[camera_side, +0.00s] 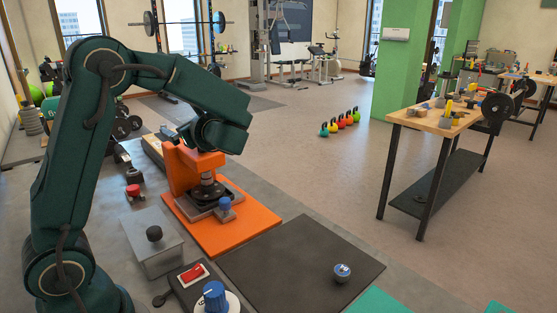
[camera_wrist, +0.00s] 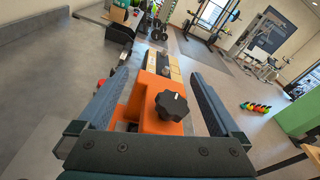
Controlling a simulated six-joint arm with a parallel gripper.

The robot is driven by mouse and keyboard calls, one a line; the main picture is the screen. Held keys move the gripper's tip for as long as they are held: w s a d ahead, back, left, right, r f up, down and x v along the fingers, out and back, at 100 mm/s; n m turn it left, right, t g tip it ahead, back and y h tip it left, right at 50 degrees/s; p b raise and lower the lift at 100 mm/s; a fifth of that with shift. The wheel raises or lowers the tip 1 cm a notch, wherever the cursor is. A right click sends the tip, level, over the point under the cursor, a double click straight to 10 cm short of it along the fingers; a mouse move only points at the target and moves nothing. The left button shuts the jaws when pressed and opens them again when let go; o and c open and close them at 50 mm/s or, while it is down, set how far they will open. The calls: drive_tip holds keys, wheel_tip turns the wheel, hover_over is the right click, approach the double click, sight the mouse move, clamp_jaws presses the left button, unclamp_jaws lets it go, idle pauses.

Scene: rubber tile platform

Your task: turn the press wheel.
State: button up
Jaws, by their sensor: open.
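The orange press (camera_side: 182,169) stands on an orange base plate (camera_side: 236,230). My gripper (camera_wrist: 159,75) is open, with one finger to each side of the wheel in the picture; I see no contact. In the side view, my gripper (camera_side: 184,133) is low over the press top and hides the wheel. Below the press arm are a dark round part (camera_side: 208,193) and a small blue knob (camera_side: 225,204).
A grey box with a black knob (camera_side: 154,234), a red switch (camera_side: 193,273) and a blue dial (camera_side: 214,295) stand in front of the press. A blue-topped round item (camera_side: 342,271) lies on the dark mat (camera_side: 290,268). A red button (camera_side: 133,190) is to the left.

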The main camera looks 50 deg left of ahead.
drive_tip(key=w+m, duration=0.1)
drive_tip(key=w+f+m+y, duration=0.1)
drive_tip(key=w+a+f, duration=0.1)
drive_tip(key=w, duration=0.1)
drive_tip(key=shift+a+f+m+t+y, duration=0.1)
drive_tip(key=shift+m+t+y, duration=0.2)
drive_tip(key=shift+m, duration=0.1)
drive_tip(key=f, duration=0.1)
drive_tip(key=f+m, duration=0.1)
drive_tip(key=shift+w+a+f, duration=0.15)
drive_tip(key=shift+w+f, duration=0.2)
drive_tip(key=shift+w, duration=0.05)
drive_tip(key=shift+f, duration=0.4)
drive_tip(key=shift+a+f, duration=0.15)
drive_tip(key=shift+a, duration=0.05)
drive_tip(key=shift+w+a, duration=0.15)
drive_tip(key=shift+a, duration=1.05)
drive_tip(key=shift+w+a, duration=0.1)
drive_tip(key=shift+a, duration=1.1)
drive_tip(key=c, duration=1.3)
drive_tip(key=shift+w+d+m+t+h, duration=0.1)
drive_tip(key=shift+m+t+h, duration=0.15)
drive_tip(key=shift+m+t, duration=0.5)
drive_tip(key=shift+w+a+m+t+h, duration=0.15)
drive_tip(key=shift+m+t, duration=0.3)
drive_tip(key=shift+t, duration=0.55)
drive_tip(key=shift+w+d+m+t+h, duration=0.15)
drive_tip(key=shift+m+t+h, duration=0.15)
drive_tip(key=shift+m+t, duration=0.45)
